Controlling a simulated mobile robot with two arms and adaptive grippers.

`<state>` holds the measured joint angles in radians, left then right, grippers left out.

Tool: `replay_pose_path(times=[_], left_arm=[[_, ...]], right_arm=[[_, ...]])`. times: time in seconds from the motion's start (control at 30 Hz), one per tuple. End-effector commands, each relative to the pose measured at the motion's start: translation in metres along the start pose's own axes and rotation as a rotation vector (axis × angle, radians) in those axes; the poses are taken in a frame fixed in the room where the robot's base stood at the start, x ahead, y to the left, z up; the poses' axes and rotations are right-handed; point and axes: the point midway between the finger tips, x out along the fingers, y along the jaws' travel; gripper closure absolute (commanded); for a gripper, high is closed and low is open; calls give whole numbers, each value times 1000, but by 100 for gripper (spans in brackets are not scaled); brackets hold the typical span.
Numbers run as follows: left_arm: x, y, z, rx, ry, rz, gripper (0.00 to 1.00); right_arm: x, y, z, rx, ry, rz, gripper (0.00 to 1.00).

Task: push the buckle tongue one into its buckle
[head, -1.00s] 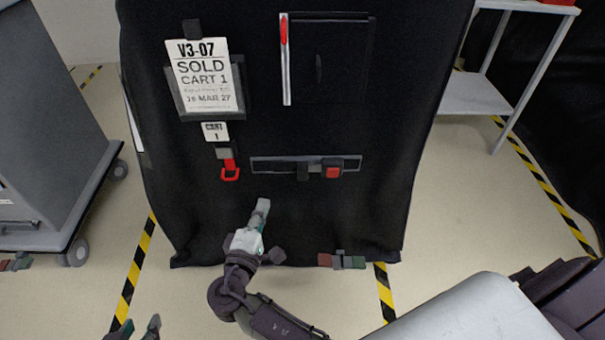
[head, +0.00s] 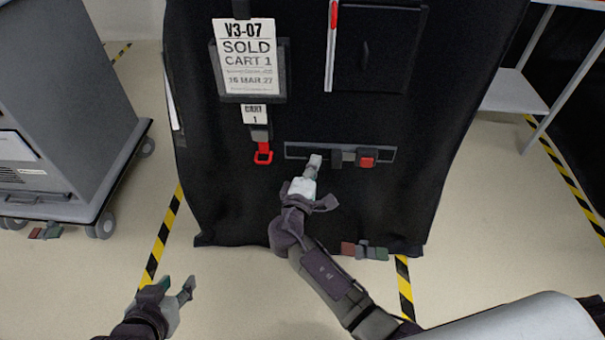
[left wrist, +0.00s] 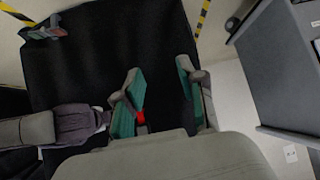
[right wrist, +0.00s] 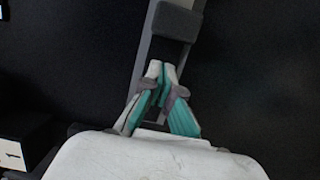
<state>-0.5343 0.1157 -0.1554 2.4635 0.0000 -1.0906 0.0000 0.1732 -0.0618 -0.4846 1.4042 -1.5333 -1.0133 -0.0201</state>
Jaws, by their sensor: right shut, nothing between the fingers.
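A grey strap strip (head: 297,151) runs level across the black cover. Toward its right end sits a buckle with a red button (head: 367,161). A dark block, seemingly the tongue (head: 347,156), sits just left of it; I cannot tell how far it is in. My right gripper (head: 316,159) is shut and empty at the strip, left of the dark block. In the right wrist view its fingertips (right wrist: 162,70) are over the strip, just short of the dark block (right wrist: 175,21); the buckle is out of view. My left gripper (head: 177,287) is open and empty, low at the left.
A red loop (head: 263,154) hangs under the label cards, left of the strip. Clips (head: 365,251) lie at the cover's lower edge. A grey cart (head: 60,110) stands left and a white shelf (head: 515,90) right. The floor around my left gripper is clear.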

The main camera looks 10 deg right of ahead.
Motion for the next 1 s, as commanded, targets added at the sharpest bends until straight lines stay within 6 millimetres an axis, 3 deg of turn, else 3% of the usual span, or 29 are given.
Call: replay_pose_path(times=[0.2, 0.57, 0.8, 1.0], left_arm=[[-2, -1, 7, -1, -40, -2, 60], [-3, -1, 9, -1, -47, -3, 60], [-3, -1, 11, -1, -59, -3, 60], [-3, -1, 12, -1, -64, -3, 60]], right_arm=[[4, 1, 18, 1, 1, 1, 100], [5, 1, 21, 1, 1, 1, 100], [10, 1, 41, 0, -4, 1, 100], [11, 1, 44, -2, -12, 2, 100]])
